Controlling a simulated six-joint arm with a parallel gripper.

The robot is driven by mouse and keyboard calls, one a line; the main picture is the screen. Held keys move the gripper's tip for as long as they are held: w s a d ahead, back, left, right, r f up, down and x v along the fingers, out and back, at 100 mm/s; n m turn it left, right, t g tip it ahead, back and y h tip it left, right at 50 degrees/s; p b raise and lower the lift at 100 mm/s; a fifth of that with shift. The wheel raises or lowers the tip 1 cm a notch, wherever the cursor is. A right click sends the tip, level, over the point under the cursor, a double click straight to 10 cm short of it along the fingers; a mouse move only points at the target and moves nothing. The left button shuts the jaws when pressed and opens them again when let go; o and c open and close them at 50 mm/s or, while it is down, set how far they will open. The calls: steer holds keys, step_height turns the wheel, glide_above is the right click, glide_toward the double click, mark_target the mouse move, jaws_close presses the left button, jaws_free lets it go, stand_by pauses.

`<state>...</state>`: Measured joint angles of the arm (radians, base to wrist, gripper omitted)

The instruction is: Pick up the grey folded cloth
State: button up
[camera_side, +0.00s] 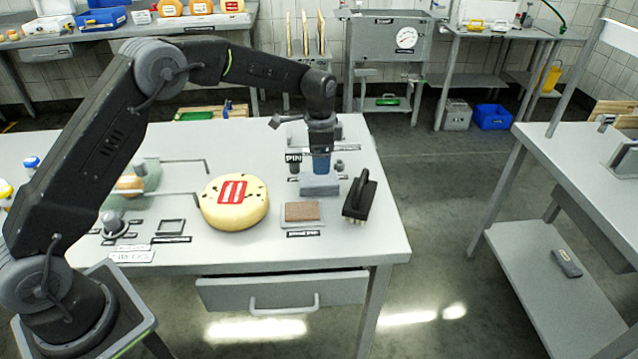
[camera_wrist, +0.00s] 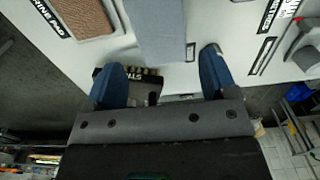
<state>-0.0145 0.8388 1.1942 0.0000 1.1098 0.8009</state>
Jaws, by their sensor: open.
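The grey folded cloth (camera_side: 320,187) lies on the work table, to the left of the black brush and behind the brown pad. In the wrist view, the blue-grey cloth (camera_wrist: 158,28) reaches in from the top edge, in line with the gap between my fingers. My gripper (camera_side: 320,163) points down above the cloth; its blue fingers partly hide the cloth's back part. In the wrist view, my gripper (camera_wrist: 162,78) is open, its two blue fingers spread wide, with nothing held between them. I cannot tell the exact height left between fingertips and cloth.
The black brush (camera_side: 360,197) stands close right of the cloth. The brown pad (camera_side: 305,212) lies in front of it. A cheese wheel (camera_side: 235,202) with a red label sits to the left. A drawer (camera_side: 283,292) is under the table (camera_side: 350,262), whose front strip is clear.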

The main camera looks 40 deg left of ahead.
mark_target(319, 178)
step_height(319, 178, down, 7)
steer(key=shift+a+f, duration=0.1)
steer(key=shift+f, duration=0.1)
stand_by(0.3)
steer(key=c, duration=0.7)
steer(key=shift+r, duration=0.15)
step_height(319, 178, up, 4)
steer(key=shift+f, duration=0.1)
steer(key=s+a+r, duration=0.5)
steer(key=a+r, duration=0.2)
steer(key=a, duration=0.3)
steer(key=shift+s+a, duration=0.2)
steer(key=shift+a, duration=0.05)
